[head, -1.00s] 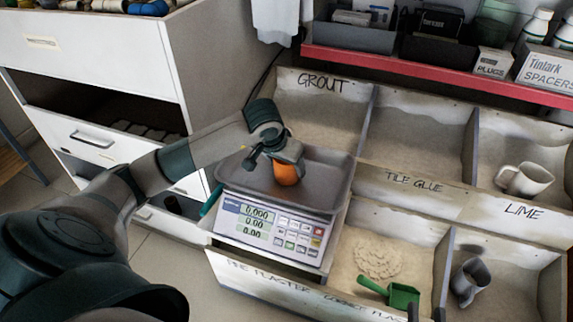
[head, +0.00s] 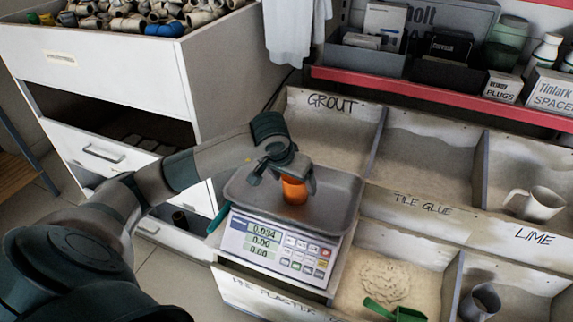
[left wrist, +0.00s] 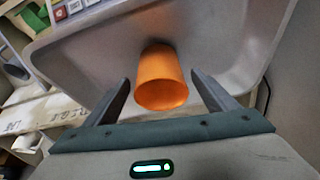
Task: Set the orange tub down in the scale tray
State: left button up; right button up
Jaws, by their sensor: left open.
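The orange tub (head: 294,190) stands in the grey scale tray (head: 335,205), and it also shows in the left wrist view (left wrist: 162,78). The scale's top display reads 0.034. My left gripper (head: 288,182) is over the tray with its fingers around the tub. In the left wrist view my left gripper (left wrist: 160,98) is open, with a gap between each finger and the tub. The gripper hides part of the tub in the head view. My right gripper is not in view.
Open bins marked GROUT (head: 330,104), TILE GLUE and LIME lie right of the scale. A green scoop (head: 395,312) lies in a front bin. A white drawer cabinet (head: 110,75) stands at the left, and a red-edged shelf (head: 420,97) is behind.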

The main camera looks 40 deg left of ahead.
pick_arm(q)
jog(key=v, duration=0.9)
jog(key=shift+r+p, duration=0.2)
jog(key=shift+p, duration=0.25)
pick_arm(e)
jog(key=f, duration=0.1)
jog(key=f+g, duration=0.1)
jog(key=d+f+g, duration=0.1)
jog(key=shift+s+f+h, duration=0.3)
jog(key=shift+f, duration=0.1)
